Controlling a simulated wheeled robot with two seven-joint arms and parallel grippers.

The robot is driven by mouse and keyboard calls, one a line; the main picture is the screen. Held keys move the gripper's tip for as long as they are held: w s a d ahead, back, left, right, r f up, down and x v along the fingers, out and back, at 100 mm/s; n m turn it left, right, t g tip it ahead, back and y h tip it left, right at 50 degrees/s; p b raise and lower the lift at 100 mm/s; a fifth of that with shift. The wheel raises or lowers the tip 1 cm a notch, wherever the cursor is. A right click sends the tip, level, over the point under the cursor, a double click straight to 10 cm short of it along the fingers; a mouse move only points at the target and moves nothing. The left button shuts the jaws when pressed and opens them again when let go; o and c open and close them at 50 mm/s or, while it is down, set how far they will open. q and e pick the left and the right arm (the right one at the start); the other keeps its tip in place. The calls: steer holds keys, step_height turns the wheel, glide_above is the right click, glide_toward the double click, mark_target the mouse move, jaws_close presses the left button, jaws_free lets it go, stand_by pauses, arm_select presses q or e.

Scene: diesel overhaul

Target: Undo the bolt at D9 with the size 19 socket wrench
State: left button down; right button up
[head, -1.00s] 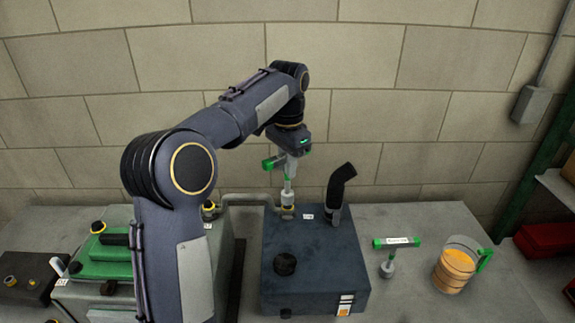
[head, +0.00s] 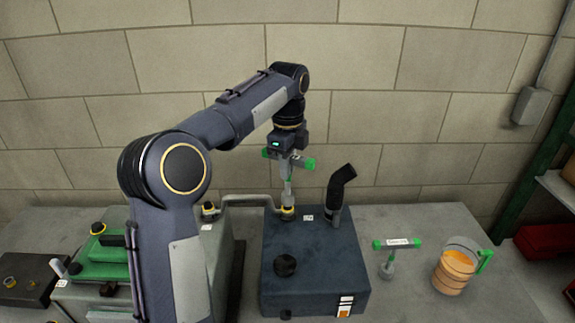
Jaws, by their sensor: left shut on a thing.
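My left gripper (head: 287,158) is shut on a socket wrench with a green-ended T-handle (head: 303,163), held upright over the dark blue box. The wrench's lower end meets a brass-coloured fitting (head: 287,212) at the box's back left, where a grey pipe ends. I cannot read the size on the wrench. A small white label (head: 308,217) lies beside the fitting, too small to read. The bolt head itself is hidden under the wrench. My right gripper is not in view.
The dark blue box (head: 325,262) carries a black angled pipe (head: 340,192) and a black cap (head: 286,265). A second green-handled wrench (head: 397,243) and a jug of orange liquid (head: 455,270) stand to the right. A green-topped machine (head: 100,260) is at left. The right bench has free room.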

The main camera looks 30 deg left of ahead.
arm_select(q)
steer(key=m, duration=0.9)
steer(key=shift+m, duration=0.3)
steer(key=m, duration=0.8)
steer(key=shift+m, duration=0.3)
steer(key=shift+f, duration=0.1)
